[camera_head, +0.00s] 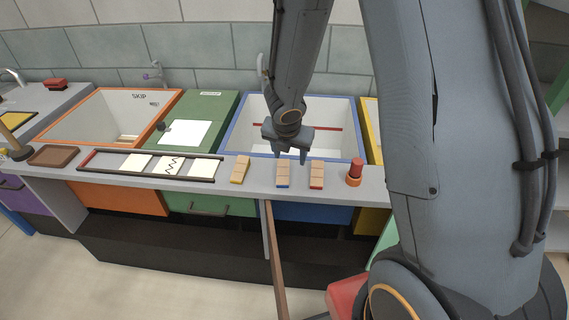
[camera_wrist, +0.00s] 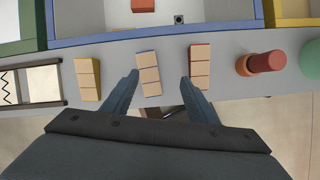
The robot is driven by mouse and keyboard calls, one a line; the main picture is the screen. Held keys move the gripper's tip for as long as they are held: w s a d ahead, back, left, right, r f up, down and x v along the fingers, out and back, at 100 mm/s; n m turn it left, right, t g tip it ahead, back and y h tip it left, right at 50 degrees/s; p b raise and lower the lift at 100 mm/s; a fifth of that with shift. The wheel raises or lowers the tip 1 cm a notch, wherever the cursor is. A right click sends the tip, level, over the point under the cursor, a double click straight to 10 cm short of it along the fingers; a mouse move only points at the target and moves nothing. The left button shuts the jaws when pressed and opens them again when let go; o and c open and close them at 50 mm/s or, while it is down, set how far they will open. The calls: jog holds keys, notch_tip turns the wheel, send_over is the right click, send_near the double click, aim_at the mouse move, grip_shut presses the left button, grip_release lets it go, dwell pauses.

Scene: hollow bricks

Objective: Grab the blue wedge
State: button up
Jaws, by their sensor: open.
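The blue wedge (camera_head: 283,175) lies on the grey counter ledge, with a tan, segmented top and blue showing along its lower edge. It also shows in the wrist view (camera_wrist: 149,73), slightly tilted. My gripper (camera_head: 291,157) is open and empty, pointing down by the wedge. In the wrist view, the wedge appears between my two fingers (camera_wrist: 160,78), closer to the left one. The right finger appears just left of the red wedge (camera_wrist: 200,68). I cannot tell the exact height of my fingertips above the ledge.
A yellow wedge (camera_head: 240,170) lies left and the red wedge right of the blue one. A red cylinder on an orange base (camera_head: 355,172) stands farther right. Behind is a blue-rimmed bin (camera_head: 235,122). A dark-framed strip of cards (camera_head: 150,166) lies left.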

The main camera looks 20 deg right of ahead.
aim_at(283, 170)
jog(key=n, duration=0.1)
jog(key=a+n, duration=0.1)
jog(key=n+p, duration=0.1)
jog(key=shift+w+a+f+y, duration=0.15)
jog(key=shift+w+f+y, duration=0.05)
jog(key=shift+w+y, duration=0.1)
jog(key=shift+a+f+n, duration=0.15)
jog(key=shift+f+n, duration=0.1)
jog(key=shift+n, duration=0.05)
jog(key=shift+b+x, duration=1.6)
jog(key=shift+x, duration=2.15)
jog(key=shift+a+f+b, duration=0.25)
jog(key=shift+f+b, duration=0.1)
jog(key=shift+b, duration=0.15)
jog(key=shift+s, duration=0.1)
jog(key=shift+c, duration=0.3)
jog(key=c, duration=1.1)
jog(key=shift+r+p, duration=0.3)
jog(key=shift+p, duration=0.15)
jog(key=shift+c, duration=0.2)
